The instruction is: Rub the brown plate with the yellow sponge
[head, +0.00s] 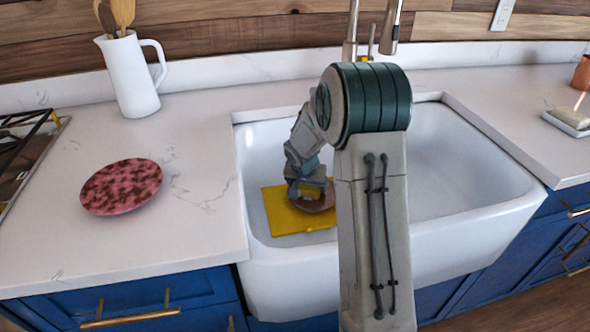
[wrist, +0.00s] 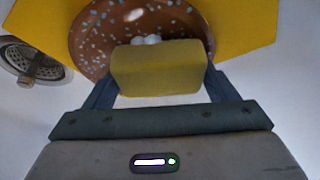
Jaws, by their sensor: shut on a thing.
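The brown plate (wrist: 88,38), speckled with pale spots, lies on a yellow mat in the sink; it also shows in the head view (head: 318,203), partly hidden by my arm. My gripper (wrist: 158,75) is shut on the yellow sponge (wrist: 158,68), which sits between its two fingers. In the wrist view the sponge overlaps the near part of the plate. Whether it touches the plate cannot be told. A small white blob shows on the plate just beyond the sponge. In the head view my gripper (head: 310,188) is low in the sink over the plate.
The yellow mat (head: 283,215) lies on the floor of the white sink (head: 455,165). A drain (wrist: 32,62) shows at left in the wrist view. A pink mottled plate (head: 121,187) and a white pitcher (head: 130,75) stand on the left counter. A soap dish (head: 568,122) is at right.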

